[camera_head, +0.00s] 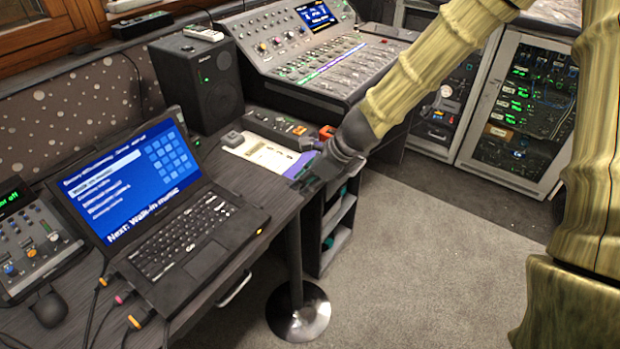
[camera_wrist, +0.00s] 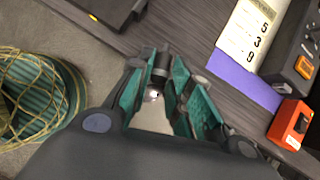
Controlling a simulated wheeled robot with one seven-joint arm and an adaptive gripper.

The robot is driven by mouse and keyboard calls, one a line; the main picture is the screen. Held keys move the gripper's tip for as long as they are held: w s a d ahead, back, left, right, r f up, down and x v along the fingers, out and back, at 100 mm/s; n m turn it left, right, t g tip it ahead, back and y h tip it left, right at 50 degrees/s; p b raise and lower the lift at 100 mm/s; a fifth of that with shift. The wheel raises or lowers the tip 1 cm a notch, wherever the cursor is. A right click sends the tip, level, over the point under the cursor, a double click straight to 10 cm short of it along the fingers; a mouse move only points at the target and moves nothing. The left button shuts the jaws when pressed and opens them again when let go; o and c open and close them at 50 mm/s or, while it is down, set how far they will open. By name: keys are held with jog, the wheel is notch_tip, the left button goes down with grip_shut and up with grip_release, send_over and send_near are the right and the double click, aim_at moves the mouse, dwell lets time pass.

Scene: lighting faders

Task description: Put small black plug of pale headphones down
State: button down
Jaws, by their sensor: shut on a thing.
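My gripper (camera_head: 306,182) is at the right edge of the dark desk (camera_head: 262,195), beside the white card. In the wrist view, its teal fingers (camera_wrist: 166,75) are shut on a small black plug (camera_wrist: 160,62) with a shiny metal part. The plug appears over the grey wood desk top; whether it touches the surface I cannot tell. In the head view the plug is too small or hidden to make out. I do not see the pale headphones in either view.
A white card with numbers (camera_wrist: 250,32) on a purple sheet (camera_wrist: 246,82) and an orange-red box (camera_wrist: 290,124) lie close on the right in the wrist view. An open laptop (camera_head: 180,220) stands left. A teal bin with yellowish cords (camera_wrist: 32,95) is beyond the desk edge.

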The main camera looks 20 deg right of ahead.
jog(key=shift+s+d+f+m+t+h+b, duration=0.6)
jog(key=shift+s+d+m+t+h+b, duration=0.2)
jog(key=shift+s+d+m, duration=0.85)
jog(key=w+d+p, duration=0.1)
jog(key=w+p, duration=0.1)
jog(key=w, duration=0.3)
jog(key=w+d+f+p, duration=0.1)
jog(key=w, duration=0.4)
jog(key=w+d+p, duration=0.1)
jog(key=w+p, duration=0.1)
jog(key=w, duration=0.2)
jog(key=shift+w+f+p, duration=0.25)
jog(key=shift+w+p, duration=0.05)
jog(key=shift+w, duration=0.1)
jog(key=shift+w+d, duration=0.1)
jog(key=shift+w+p, duration=0.2)
jog(key=shift+p, duration=0.1)
jog(key=shift+f+b, duration=0.6)
jog(key=shift+f, duration=0.25)
jog(key=shift+f+b, duration=0.3)
jog(key=shift+f, duration=0.65)
jog(key=shift+s+f, duration=0.1)
jog(key=shift+f, duration=0.15)
